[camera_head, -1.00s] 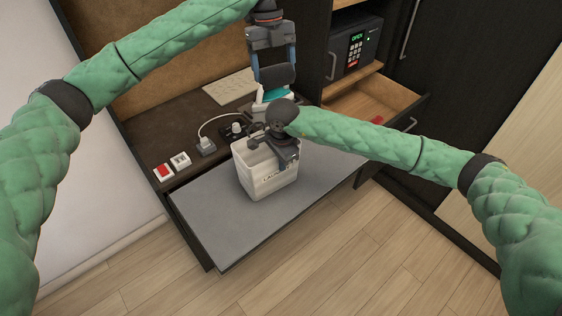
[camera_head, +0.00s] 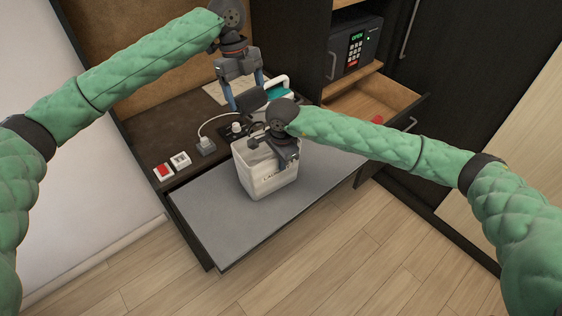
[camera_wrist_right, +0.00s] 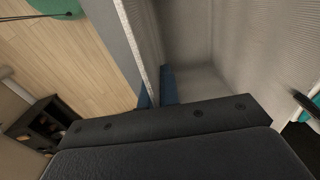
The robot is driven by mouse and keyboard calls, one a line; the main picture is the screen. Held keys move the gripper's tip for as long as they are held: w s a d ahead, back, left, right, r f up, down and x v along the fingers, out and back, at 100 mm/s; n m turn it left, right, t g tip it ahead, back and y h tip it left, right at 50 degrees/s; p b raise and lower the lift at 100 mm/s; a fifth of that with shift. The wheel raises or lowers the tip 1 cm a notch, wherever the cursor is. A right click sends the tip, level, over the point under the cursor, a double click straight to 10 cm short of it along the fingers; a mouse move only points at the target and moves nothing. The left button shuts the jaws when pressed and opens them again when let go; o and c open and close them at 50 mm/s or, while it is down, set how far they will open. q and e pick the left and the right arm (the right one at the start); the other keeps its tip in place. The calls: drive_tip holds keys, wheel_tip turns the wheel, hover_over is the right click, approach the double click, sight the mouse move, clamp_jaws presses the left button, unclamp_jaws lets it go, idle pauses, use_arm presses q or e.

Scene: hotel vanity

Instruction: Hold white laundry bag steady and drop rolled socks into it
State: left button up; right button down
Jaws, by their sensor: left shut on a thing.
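The white laundry bag (camera_head: 262,177) stands upright and open-topped on the grey pull-out surface. My right gripper (camera_head: 284,155) is over its right part, with its blue fingers on either side of the bag's wall, gripping it; they also show in the right wrist view (camera_wrist_right: 158,88). The part of the bag's inside seen there (camera_wrist_right: 205,55) looks empty. My left gripper (camera_head: 245,98) is shut on a dark roll, apparently the rolled socks (camera_head: 252,100), held behind and above the bag's far rim. The fingertips are partly hidden by the roll.
A white and teal item with a handle (camera_head: 280,86) stands behind the bag. A plug with a cord (camera_head: 205,146) and two small switch boxes, one red (camera_head: 163,172), lie left. An open drawer (camera_head: 375,101) is at right. The grey surface (camera_head: 215,210) is clear in front.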

sight(254, 110)
use_arm(q)
drive_tip(key=shift+s+d+r+n, duration=0.2)
drive_tip(key=shift+d+n, duration=0.15)
drive_tip(key=shift+n, duration=0.2)
drive_tip(key=shift+s+d+r+n, duration=0.2)
drive_tip(key=shift+d+n, duration=0.1)
drive_tip(key=shift+n, duration=0.25)
drive_tip(key=n, duration=0.1)
drive_tip(key=n+t, duration=0.1)
drive_tip(key=n, duration=0.1)
drive_tip(key=shift+w+d+h, duration=0.1)
drive_tip(key=shift+d+h, duration=0.2)
drive_tip(key=shift+h, duration=0.1)
drive_tip(key=shift+f, duration=0.15)
drive_tip(key=shift+w+a+x, duration=0.1)
drive_tip(key=shift+a+x, duration=0.1)
drive_tip(key=shift+x, duration=0.75)
drive_tip(key=shift+w+a+x, duration=0.1)
drive_tip(key=shift+a+x, duration=0.1)
drive_tip(key=shift+x, duration=0.75)
drive_tip(key=shift+w+a+x, duration=0.1)
drive_tip(key=shift+a+x, duration=0.1)
drive_tip(key=shift+x, duration=0.75)
drive_tip(key=o, duration=1)
drive_tip(key=v, duration=1.1)
drive_tip(key=shift+a+r, duration=0.1)
drive_tip(key=shift+r, duration=0.25)
